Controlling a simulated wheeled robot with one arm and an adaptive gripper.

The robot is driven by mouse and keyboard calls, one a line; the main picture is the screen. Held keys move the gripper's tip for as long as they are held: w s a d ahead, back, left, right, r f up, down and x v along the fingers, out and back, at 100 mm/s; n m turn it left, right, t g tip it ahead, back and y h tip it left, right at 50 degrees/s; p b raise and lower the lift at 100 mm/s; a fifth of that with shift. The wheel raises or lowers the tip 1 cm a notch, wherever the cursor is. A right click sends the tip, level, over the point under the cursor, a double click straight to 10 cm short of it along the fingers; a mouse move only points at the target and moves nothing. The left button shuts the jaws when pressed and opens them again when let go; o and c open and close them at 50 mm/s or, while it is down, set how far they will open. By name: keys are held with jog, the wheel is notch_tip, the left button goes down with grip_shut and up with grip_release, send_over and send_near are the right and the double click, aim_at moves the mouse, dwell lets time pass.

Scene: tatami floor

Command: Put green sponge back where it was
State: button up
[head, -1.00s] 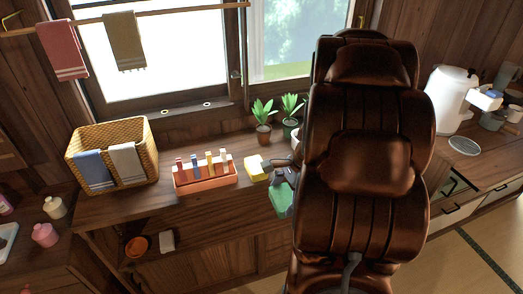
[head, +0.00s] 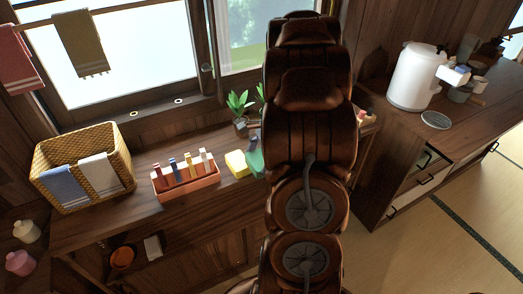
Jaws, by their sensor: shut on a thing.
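The green sponge (head: 256,160) shows in the head view just left of my arm, at the right of the yellow sponge (head: 236,163). Only part of it is visible; my brown arm covers the rest. My gripper (head: 257,146) is mostly hidden behind the arm, with a small dark part showing by the green sponge. It is shut on the green sponge. The sponge is over the wooden counter (head: 215,205), close to the yellow sponge; I cannot tell whether it touches the counter.
An orange rack (head: 187,187) with several upright coloured pieces stands left of the yellow sponge. A wicker basket (head: 100,152) with two cloths is farther left. Potted plants (head: 240,110) stand behind by the window. A white kettle-like pot (head: 412,78) is on the right counter.

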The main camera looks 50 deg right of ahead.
aim_at(262, 152)
jog(key=w+d, duration=0.1)
jog(key=d, duration=0.1)
jog(key=w+d+p, duration=0.1)
jog(key=w+d, duration=0.2)
jog(key=d, duration=0.1)
jog(key=shift+w+f+p, duration=0.2)
jog(key=shift+f+p, duration=0.15)
jog(key=shift+f, duration=0.05)
jog(key=shift+d+f+p, duration=0.1)
jog(key=shift+f+p, duration=0.5)
jog(key=shift+f, duration=1.15)
jog(key=o, duration=0.7)
jog(key=shift+r, duration=0.1)
